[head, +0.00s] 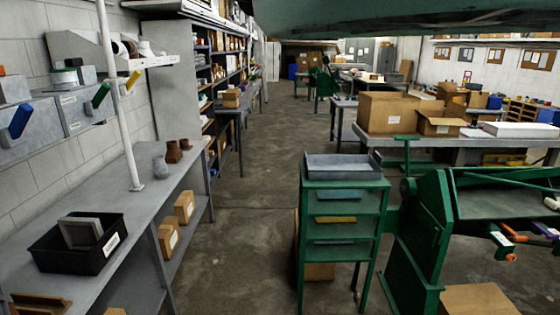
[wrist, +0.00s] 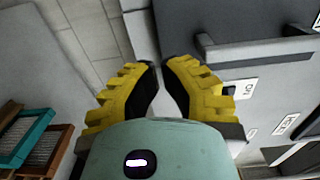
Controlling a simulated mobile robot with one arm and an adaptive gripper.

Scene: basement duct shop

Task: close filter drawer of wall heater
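In the wrist view my gripper (wrist: 160,70) has yellow ribbed fingers with black pads. The fingertips are together or nearly so, with nothing visible between them. Right of and beyond the fingers is a grey panelled unit with a long bar handle (wrist: 258,48) and white labels; it looks like the wall heater with its drawer front. The fingers appear apart from the handle. How far the drawer stands out cannot be told. In the head view grey wall boxes (head: 72,108) with blue, green and yellow levers hang at the left; whether they are the same unit is unclear. My gripper is out of the head view.
Below the wall boxes is a grey bench (head: 150,212) with a black bin (head: 75,262) holding a grey frame. A white pole (head: 117,100) rises from the bench. Teal (wrist: 22,140) and brown (wrist: 45,152) frames show in the wrist view. A green drawer stand (head: 342,183) stands right of the clear aisle.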

